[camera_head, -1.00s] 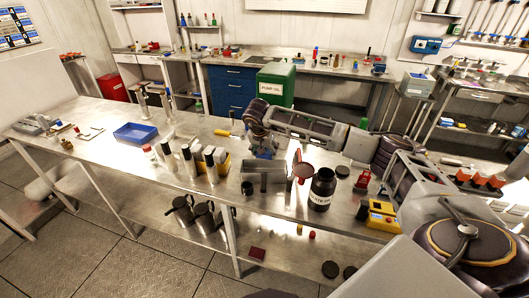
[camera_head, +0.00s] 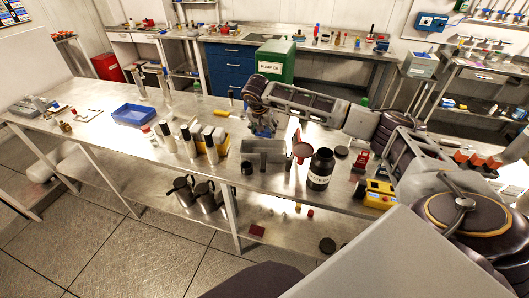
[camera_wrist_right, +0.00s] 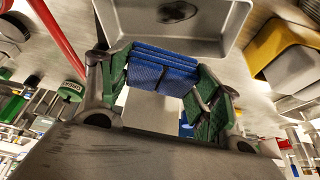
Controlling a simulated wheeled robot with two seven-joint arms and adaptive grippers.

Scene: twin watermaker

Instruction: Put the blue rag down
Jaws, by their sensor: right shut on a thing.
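My right gripper (camera_head: 262,131) hangs above and just behind a small grey metal tray (camera_head: 264,157) in the head view. In the wrist view the right gripper (camera_wrist_right: 160,80) has its green-padded fingers closed on both sides of the folded blue rag (camera_wrist_right: 163,68). The rag shows as several stacked blue layers between the fingers. The tray (camera_wrist_right: 236,18) lies just beyond the rag in that view, with a small dark spot on its floor. In the head view the rag is a small blue patch, mostly hidden by the gripper. My left gripper is not in view.
A black jar (camera_head: 321,170) and a red-topped stand (camera_head: 302,151) are right of the tray.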

